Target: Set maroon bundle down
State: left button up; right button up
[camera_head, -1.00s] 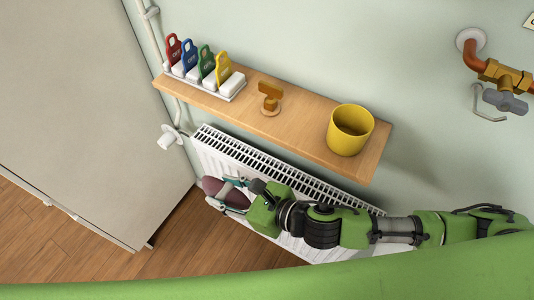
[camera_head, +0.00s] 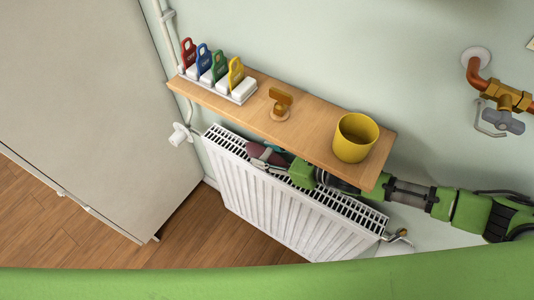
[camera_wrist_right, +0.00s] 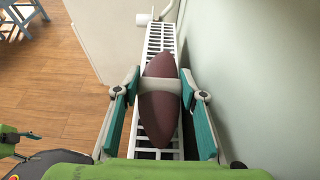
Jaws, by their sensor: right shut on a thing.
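The maroon bundle (camera_wrist_right: 158,115) is a tapered roll with a pale band around its middle. My right gripper (camera_wrist_right: 160,86) is shut on it at the band, with one teal-padded finger on each side. In the right wrist view the bundle lies lengthwise over the white radiator's top grille (camera_wrist_right: 163,35). I cannot tell whether it touches the grille. In the head view the bundle (camera_head: 256,150) shows above the radiator (camera_head: 265,200), and the shelf partly hides my right gripper (camera_head: 272,156).
The wall is close behind. A valve (camera_head: 180,134) is at the radiator's left, copper pipework (camera_head: 490,88) at right.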

aim_at(288, 167)
jog(key=shift+f, duration=0.1)
jog(key=shift+f, duration=0.1)
jog(key=o, duration=1.1)
jog(key=shift+r, duration=0.25)
jog(key=v, duration=0.3)
jog(key=b+v, duration=0.1)
jog(key=v, duration=0.2)
jog(key=shift+s+d+f, duration=0.1)
jog(key=shift+d+f, duration=0.1)
jog(key=shift+s+d+r, duration=0.3)
jog(key=shift+d, duration=0.05)
